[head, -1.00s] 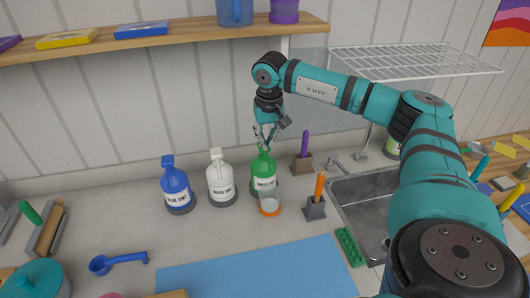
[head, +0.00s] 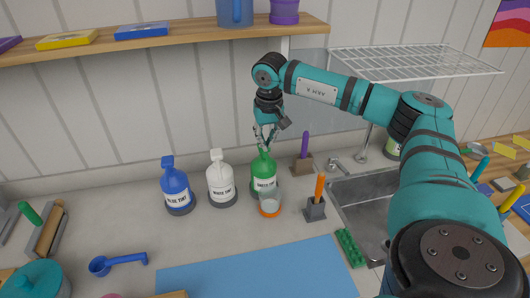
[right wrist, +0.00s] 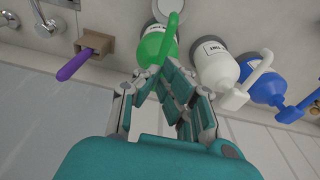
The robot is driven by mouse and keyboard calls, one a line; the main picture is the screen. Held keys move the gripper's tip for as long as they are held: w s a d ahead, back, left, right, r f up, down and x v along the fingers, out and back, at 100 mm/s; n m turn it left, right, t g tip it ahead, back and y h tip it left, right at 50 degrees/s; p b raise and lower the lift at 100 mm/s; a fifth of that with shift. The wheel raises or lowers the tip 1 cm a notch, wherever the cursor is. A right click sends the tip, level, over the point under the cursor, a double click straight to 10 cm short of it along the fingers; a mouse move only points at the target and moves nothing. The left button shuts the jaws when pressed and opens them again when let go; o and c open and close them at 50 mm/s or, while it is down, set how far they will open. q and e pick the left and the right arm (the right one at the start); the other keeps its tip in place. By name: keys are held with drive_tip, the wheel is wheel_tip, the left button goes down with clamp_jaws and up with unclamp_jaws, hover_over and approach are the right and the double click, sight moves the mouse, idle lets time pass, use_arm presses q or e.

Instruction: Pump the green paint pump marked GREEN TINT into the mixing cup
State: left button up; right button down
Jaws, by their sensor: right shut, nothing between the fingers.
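The green pump bottle (head: 263,180), labelled as a tint, stands upright on the counter, right of the white one. The mixing cup (head: 269,206), clear with an orange band at its base, stands directly in front of it. My right gripper (head: 264,141) is shut and empty, just over the green pump head. In the right wrist view the fingers (right wrist: 165,78) are close to the green pump (right wrist: 157,48), and its spout points toward the cup (right wrist: 178,10). I cannot tell whether the fingertips touch the pump head. My left gripper is out of view.
White (head: 221,181) and blue (head: 176,190) pump bottles stand to the left. A purple-handled tool in a holder (head: 301,164), an orange-handled one (head: 315,208) and the sink (head: 365,205) are to the right. A blue mat (head: 255,272) lies in front.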

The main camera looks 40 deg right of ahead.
sight(267, 154)
drive_tip(key=shift+f, duration=0.1)
wheel_tip(267, 154, down, 4)
drive_tip(key=b, duration=0.3)
drive_tip(key=shift+f, duration=0.25)
drive_tip(key=shift+r+p, duration=0.75)
drive_tip(key=shift+r, duration=0.35)
drive_tip(key=shift+r+p, duration=0.8)
drive_tip(key=shift+r, duration=0.1)
